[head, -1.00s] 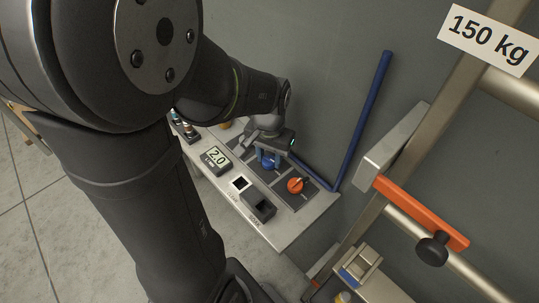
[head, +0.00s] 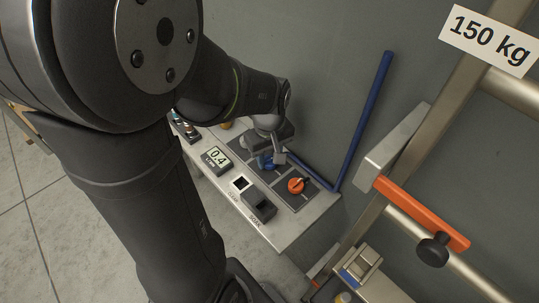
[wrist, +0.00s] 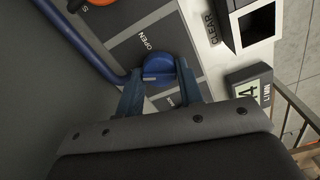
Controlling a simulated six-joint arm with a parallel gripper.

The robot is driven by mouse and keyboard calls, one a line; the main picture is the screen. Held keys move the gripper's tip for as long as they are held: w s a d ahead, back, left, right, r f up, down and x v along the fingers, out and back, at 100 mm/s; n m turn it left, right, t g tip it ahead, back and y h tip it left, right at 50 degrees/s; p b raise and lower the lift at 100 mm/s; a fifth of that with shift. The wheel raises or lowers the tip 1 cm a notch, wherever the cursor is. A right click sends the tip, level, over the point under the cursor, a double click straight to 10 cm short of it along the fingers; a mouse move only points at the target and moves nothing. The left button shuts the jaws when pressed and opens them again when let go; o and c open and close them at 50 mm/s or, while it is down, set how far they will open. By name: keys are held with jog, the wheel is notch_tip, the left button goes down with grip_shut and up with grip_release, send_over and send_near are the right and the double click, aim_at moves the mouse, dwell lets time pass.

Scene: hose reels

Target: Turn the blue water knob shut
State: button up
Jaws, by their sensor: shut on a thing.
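The blue water knob (head: 269,163) sits on a dark panel on the pale bench. In the wrist view the knob (wrist: 159,68) shows as a round blue cap with a raised bar, beside the word OPEN. My gripper (head: 266,159) is at the knob from above. In the wrist view its two fingers (wrist: 160,92) are shut on the knob, one on each side. The fingers partly hide the lower part of the knob and the lettering below it. A flow display (head: 217,157) in front of the knob reads 0.4.
An orange knob (head: 296,185) stands on the panel just right of the blue one. A blue pipe (head: 364,120) runs up the wall behind. A metal frame with an orange bar (head: 420,212) stands at right.

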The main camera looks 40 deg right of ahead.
aim_at(269, 158)
jog(key=n, duration=0.4)
jog(key=shift+n, duration=0.4)
dwell(0.4)
jog(key=o, duration=1)
notch_tip(269, 158, up, 18)
jog(key=shift+f, duration=0.25)
notch_tip(269, 158, down, 18)
jog(key=shift+a+r, duration=0.1)
jog(key=shift+r, duration=0.15)
dwell(0.3)
